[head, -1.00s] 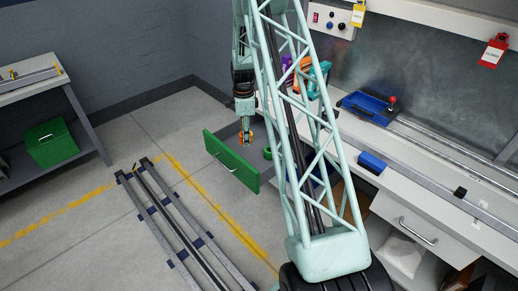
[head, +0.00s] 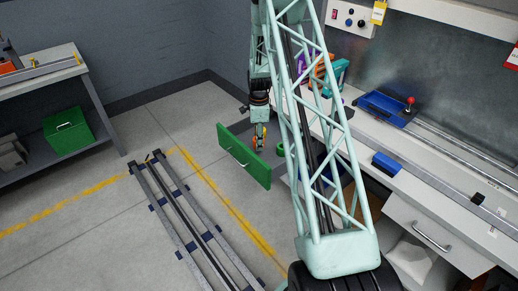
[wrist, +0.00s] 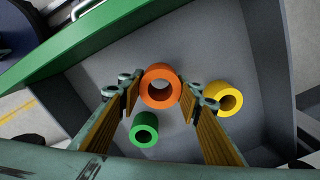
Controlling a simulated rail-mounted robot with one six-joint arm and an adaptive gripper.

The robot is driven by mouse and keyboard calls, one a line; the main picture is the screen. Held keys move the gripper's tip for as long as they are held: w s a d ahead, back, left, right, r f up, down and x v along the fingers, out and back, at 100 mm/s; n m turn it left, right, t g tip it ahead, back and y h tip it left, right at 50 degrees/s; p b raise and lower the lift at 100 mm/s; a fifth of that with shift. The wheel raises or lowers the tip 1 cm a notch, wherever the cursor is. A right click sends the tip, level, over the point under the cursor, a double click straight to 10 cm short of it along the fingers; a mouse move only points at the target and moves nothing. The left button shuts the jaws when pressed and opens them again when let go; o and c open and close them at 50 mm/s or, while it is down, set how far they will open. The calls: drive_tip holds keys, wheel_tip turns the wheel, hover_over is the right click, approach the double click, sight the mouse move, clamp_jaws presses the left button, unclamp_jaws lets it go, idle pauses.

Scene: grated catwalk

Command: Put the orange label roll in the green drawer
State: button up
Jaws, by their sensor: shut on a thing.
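My gripper (wrist: 160,98) is shut on the orange label roll (wrist: 160,72), with one finger on each side of it. In the wrist view the roll shows end-on over the grey inside of the open green drawer (wrist: 95,42). In the head view the green drawer front (head: 243,157) stands pulled out, and my gripper (head: 260,135) is just behind it with the orange roll low between the fingers. Whether the roll touches the drawer floor I cannot tell.
A green roll (wrist: 144,119) and a yellow roll (wrist: 219,93) lie in the drawer on either side of the held roll. A workbench (head: 430,165) with a blue tool (head: 387,164) stands to the right. A green box (head: 68,130) sits on the left shelf.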

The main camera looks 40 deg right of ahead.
sight(259, 153)
drive_tip(key=shift+f, duration=0.2)
drive_tip(key=shift+f+b, duration=0.3)
drive_tip(key=shift+f, duration=1.45)
drive_tip(key=shift+f, duration=0.15)
drive_tip(key=o, duration=0.9)
drive_tip(key=shift+r, duration=0.2)
drive_tip(key=shift+r+p, duration=0.95)
drive_tip(key=shift+r, duration=5)
